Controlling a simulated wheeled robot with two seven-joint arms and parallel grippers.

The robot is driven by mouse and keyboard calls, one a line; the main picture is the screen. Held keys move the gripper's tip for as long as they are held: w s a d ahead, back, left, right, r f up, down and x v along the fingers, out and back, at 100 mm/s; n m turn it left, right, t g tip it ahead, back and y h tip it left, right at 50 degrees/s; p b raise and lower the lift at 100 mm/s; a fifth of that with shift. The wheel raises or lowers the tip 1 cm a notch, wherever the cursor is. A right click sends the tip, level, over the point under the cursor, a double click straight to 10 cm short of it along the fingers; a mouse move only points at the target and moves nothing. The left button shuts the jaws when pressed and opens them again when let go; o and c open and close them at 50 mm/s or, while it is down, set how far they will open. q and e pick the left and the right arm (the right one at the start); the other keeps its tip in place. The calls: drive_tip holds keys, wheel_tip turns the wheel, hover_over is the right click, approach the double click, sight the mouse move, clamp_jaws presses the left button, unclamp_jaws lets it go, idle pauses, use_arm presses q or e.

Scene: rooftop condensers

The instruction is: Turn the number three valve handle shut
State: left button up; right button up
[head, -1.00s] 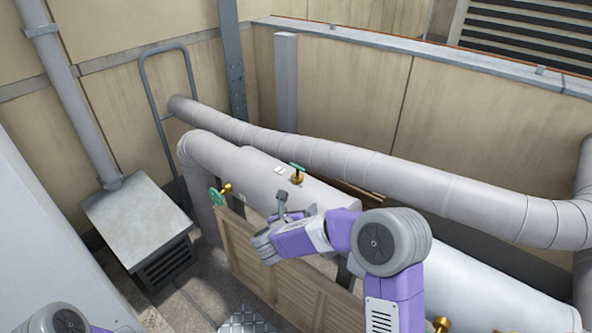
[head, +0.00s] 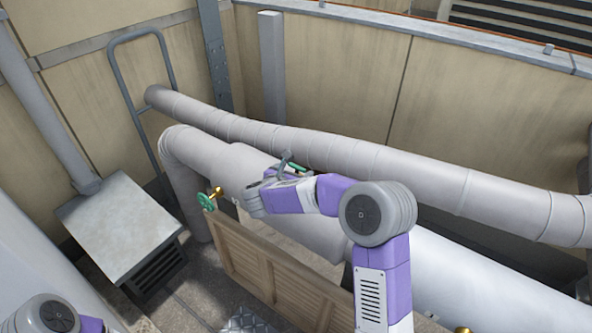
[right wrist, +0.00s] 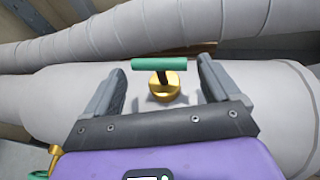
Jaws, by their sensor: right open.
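A brass valve with a green T-shaped handle stands on top of the thick grey pipe. In the right wrist view its green handle (right wrist: 158,64) lies crosswise between my open fingers, with the brass body (right wrist: 160,86) below it. I cannot see contact with either finger. In the head view only a bit of this green handle shows, just behind my right gripper (head: 286,167), and the rest is hidden. A second valve with a round green handwheel (head: 207,201) sits to the left. I can read no valve numbers. My left gripper is out of view.
The thick grey pipe (head: 232,165) carries the valves, and a thinner pipe (head: 350,152) runs behind it. A wooden panel (head: 262,265) stands in front. A grey metal box (head: 121,222) is at left. Another brass piece (head: 463,330) shows at the bottom edge.

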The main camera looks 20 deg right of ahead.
drive_tip(key=shift+x, duration=1.4)
drive_tip(key=c, duration=0.7)
drive_tip(key=shift+c, duration=0.2)
